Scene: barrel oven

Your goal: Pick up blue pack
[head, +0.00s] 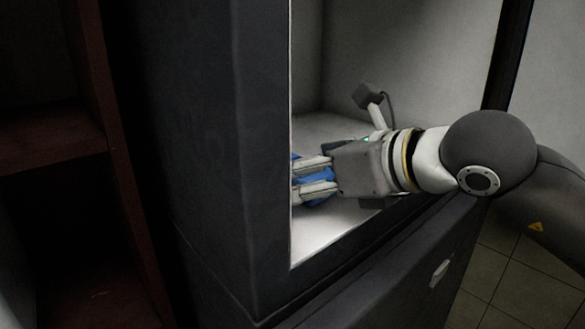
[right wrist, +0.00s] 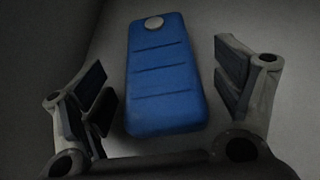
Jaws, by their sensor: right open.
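The blue pack (right wrist: 165,80) lies on the pale floor of an open compartment, and a white round cap shows at its far end in the right wrist view. In the head view the pack (head: 318,178) is partly hidden behind my right gripper's fingers. My right gripper (right wrist: 168,95) is open, with one finger on each side of the pack and visible gaps between. In the head view the right gripper (head: 305,178) reaches into the compartment from the right. My left gripper is not in view.
The compartment (head: 318,245) has a dark thick frame (head: 262,130) at its left and a low front sill. A reddish-brown shelf (head: 50,140) stands at the far left. Tiled floor (head: 520,285) shows at the lower right.

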